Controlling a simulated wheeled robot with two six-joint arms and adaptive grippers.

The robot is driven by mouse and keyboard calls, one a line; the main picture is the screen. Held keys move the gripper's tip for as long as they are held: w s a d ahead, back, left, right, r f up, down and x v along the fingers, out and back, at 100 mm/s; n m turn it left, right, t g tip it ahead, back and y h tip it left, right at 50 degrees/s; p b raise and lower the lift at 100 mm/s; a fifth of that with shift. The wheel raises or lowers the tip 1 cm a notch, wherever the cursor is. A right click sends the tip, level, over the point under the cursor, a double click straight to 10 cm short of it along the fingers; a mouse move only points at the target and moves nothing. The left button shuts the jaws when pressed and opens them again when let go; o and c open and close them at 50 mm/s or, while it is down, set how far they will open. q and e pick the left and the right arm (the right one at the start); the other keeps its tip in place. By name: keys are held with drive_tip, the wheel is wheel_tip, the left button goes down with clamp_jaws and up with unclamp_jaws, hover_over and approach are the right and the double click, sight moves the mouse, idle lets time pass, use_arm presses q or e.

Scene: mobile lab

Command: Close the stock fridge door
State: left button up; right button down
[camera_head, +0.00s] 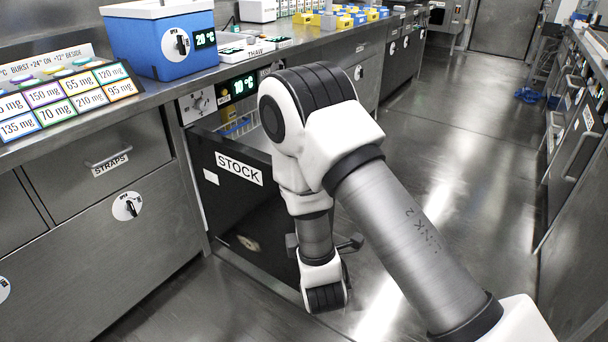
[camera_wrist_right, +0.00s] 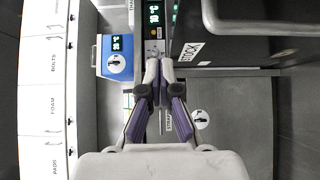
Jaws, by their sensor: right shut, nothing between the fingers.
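The stock fridge door (camera_head: 227,195) is black with a white STOCK label (camera_head: 240,168). It stands open in the head view, jutting from the counter front into the aisle, its labelled face towards me. Part of the fridge opening (camera_head: 238,127), with a wire basket, shows above the door. My right arm hides the door's outer end. In the wrist view the door (camera_wrist_right: 235,53) is at upper right. My right gripper (camera_wrist_right: 159,66) is shut and empty, beside the STOCK label in that picture; contact cannot be told. In the head view its fingers are mostly hidden by my arm. My left gripper is out of view.
A blue cooler box (camera_head: 163,42) and a dose label board (camera_head: 68,95) stand on the counter. A closed STRAPS drawer (camera_head: 108,160) is left of the fridge.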

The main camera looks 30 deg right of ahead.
drive_tip(key=w+d+f+b, duration=0.1)
drive_tip(key=w+d, duration=0.1)
drive_tip(key=w, duration=0.1)
drive_tip(key=w+d+f+b, duration=0.2)
drive_tip(key=w, duration=0.1)
drive_tip(key=w+d+f+b, duration=0.1)
drive_tip(key=w+d+b, duration=0.1)
drive_tip(key=w, duration=0.1)
drive_tip(key=shift+d+f, duration=0.15)
drive_tip(key=shift+f, duration=0.2)
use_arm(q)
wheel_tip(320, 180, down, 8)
use_arm(e)
drive_tip(key=shift+w+d+r, duration=0.15)
drive_tip(key=shift+w+d, duration=0.05)
drive_tip(key=shift+d, duration=0.15)
